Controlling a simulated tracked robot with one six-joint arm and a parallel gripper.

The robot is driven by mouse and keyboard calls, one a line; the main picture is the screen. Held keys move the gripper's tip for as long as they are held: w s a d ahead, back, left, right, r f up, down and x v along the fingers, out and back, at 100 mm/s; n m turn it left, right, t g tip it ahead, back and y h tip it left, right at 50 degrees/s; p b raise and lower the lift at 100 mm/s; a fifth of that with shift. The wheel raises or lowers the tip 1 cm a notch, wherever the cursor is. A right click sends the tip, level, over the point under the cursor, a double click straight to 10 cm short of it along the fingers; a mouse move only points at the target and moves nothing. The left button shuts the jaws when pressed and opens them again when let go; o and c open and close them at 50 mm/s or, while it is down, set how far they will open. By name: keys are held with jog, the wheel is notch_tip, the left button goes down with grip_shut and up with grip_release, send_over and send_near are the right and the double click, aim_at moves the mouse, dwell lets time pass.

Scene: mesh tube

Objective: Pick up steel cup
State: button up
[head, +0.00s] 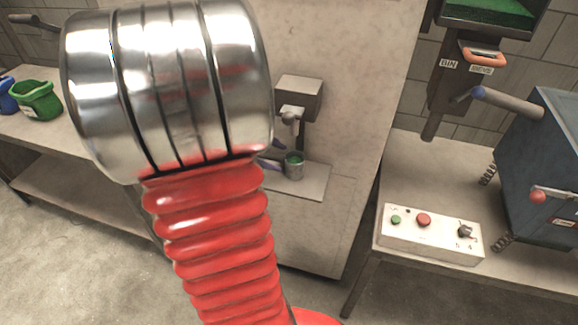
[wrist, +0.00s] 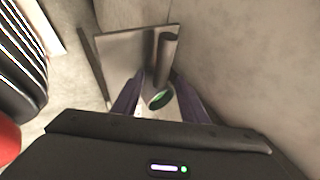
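The steel cup (head: 294,168) stands upright on a small ledge under a spout in the head view, with green showing inside it. In the wrist view the cup (wrist: 152,111) shows low between the two purple fingers, its green inside visible. My gripper (head: 276,154) is mostly hidden behind my arm in the head view; only purple finger parts show, just left of the cup. In the wrist view my gripper (wrist: 158,78) is open, with a finger on each side of the cup. I cannot tell whether either finger touches it.
The spout (head: 290,117) hangs from a grey box (head: 299,95) close above the cup. The ledge (head: 313,182) is narrow, against a large panel (head: 358,110). A control box (head: 430,235) stands on a bench at right. A green bucket (head: 38,101) is at far left.

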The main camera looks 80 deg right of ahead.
jog(key=shift+s+d+f, duration=0.15)
jog(key=shift+d+f, duration=0.05)
jog(key=shift+f, duration=0.15)
jog(key=shift+c, duration=0.2)
grip_shut()
dwell(0.4)
